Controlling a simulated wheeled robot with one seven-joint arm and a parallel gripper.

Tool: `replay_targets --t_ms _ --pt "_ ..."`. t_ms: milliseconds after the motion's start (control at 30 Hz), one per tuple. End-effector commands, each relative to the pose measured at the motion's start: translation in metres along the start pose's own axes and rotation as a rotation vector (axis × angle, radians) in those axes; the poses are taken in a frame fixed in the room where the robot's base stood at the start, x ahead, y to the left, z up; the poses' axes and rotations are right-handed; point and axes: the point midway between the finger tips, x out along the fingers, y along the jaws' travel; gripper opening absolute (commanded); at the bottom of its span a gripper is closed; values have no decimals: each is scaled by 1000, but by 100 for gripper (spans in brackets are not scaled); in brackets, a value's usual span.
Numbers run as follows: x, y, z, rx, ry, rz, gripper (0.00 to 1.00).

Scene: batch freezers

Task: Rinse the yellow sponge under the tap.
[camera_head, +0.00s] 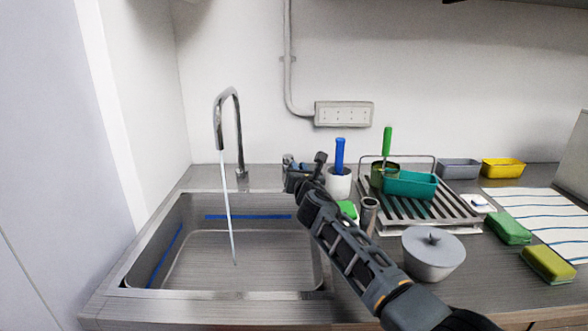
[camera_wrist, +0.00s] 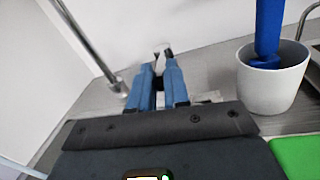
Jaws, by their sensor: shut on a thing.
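The tap (camera_head: 238,120) is a tall chrome spout at the back of the steel sink (camera_head: 300,293). A thin stream of water (camera_head: 228,205) runs from it into the basin. My gripper (camera_head: 300,175) is at the counter behind the sink's back right corner, shut on what looks like the small metal tap handle (camera_head: 287,160). In the wrist view my blue fingers (camera_wrist: 160,75) are close together, and the gripped part is mostly hidden. The yellow sponge (camera_head: 549,265), with a greenish side, lies on the counter at the far right, well away from my gripper.
A white cup (camera_head: 339,186) with a blue-handled brush stands just right of my gripper. Behind my arm are a dish rack (camera_head: 455,213) with a teal tub (camera_head: 410,186). A grey lidded pot (camera_head: 433,258) and a green sponge (camera_head: 510,228) are on the right. The basin looks empty.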

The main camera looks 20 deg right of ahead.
Motion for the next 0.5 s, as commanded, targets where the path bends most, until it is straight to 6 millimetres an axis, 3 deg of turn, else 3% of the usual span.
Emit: replay_targets --t_ms 33,67,300,500 --pt "0 0 0 0 -1 -1 0" --pt "0 0 0 0 -1 -1 19" --pt "0 0 0 -1 -1 0 42" --pt "0 1 0 -1 0 0 42"
